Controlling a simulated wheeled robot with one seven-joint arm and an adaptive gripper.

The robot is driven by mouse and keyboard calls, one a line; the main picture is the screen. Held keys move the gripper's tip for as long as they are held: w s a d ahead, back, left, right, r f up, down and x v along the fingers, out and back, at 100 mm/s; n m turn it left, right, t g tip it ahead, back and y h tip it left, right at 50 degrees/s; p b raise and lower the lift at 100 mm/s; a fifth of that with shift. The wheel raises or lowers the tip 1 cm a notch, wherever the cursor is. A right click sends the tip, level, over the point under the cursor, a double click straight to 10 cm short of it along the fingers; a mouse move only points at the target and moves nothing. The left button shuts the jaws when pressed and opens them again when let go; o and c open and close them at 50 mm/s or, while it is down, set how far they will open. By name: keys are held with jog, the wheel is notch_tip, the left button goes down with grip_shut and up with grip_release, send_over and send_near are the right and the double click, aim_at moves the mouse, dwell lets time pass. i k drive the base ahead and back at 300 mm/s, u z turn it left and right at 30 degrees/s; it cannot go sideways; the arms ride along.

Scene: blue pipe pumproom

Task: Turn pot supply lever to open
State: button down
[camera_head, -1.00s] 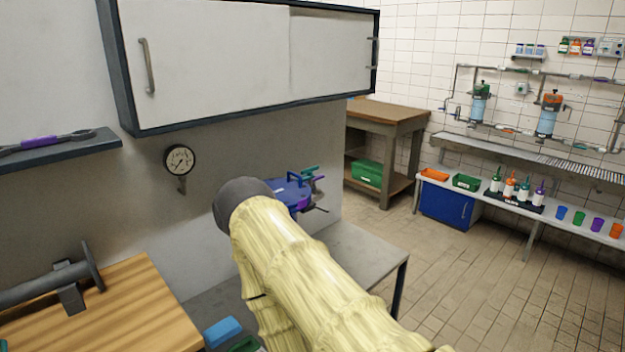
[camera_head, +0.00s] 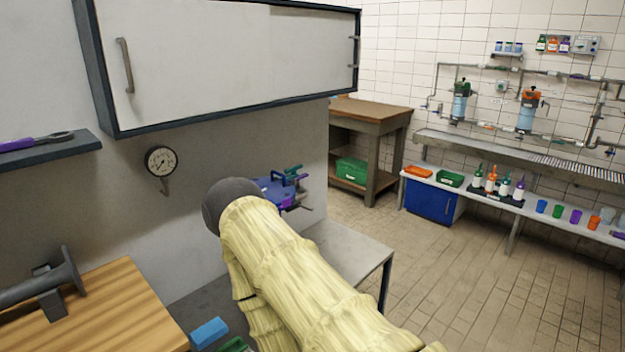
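I cannot tell which part is the pot supply lever. Pipes with small valves run along the tiled far wall at the right, around two canisters, one with a green top (camera_head: 461,100) and one with an orange top (camera_head: 528,110). Their valve handles are too small to read as open or shut. A blue and purple device with a teal bar (camera_head: 293,174) stands on the grey bench, partly behind my arm. My arm, in a pale yellow cover with a dark round joint, fills the lower middle. My gripper does not show.
A grey bench (camera_head: 350,255) lies beside my arm, with a wooden top (camera_head: 110,310) at left. A white cabinet (camera_head: 200,60) hangs above. A wooden table (camera_head: 372,112) and a long shelf with bottles (camera_head: 491,180) and cups stand farther back. The tiled floor (camera_head: 450,280) at right is clear.

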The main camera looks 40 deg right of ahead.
aim_at(305, 174)
jog(key=z, duration=0.7)
jog(key=k, duration=1.05)
jog(key=z, duration=1.2)
jog(key=i, duration=1.3)
jog(key=u, duration=1.35)
jog(key=i, duration=0.75)
jog(key=u, duration=0.65)
